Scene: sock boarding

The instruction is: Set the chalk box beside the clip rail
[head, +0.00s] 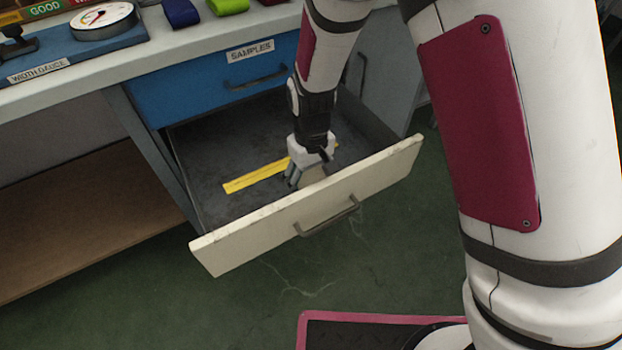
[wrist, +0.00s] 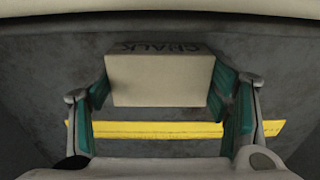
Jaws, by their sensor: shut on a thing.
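The chalk box (wrist: 160,80) is a beige block with dark lettering on one face. In the wrist view it sits between the two green-padded fingers of my gripper (wrist: 160,95), which is shut on it. In the head view my gripper (head: 308,172) reaches down into the open lower drawer, close behind its cream front. The box (head: 313,176) shows only in small part there, half hidden by the fingers and the drawer front. I cannot tell whether the box touches the drawer floor. I cannot make out a clip rail in either view.
A yellow strip (head: 255,176) lies on the floor of the open drawer (head: 215,150). The blue SAMPLES drawer (head: 190,90) above is shut.

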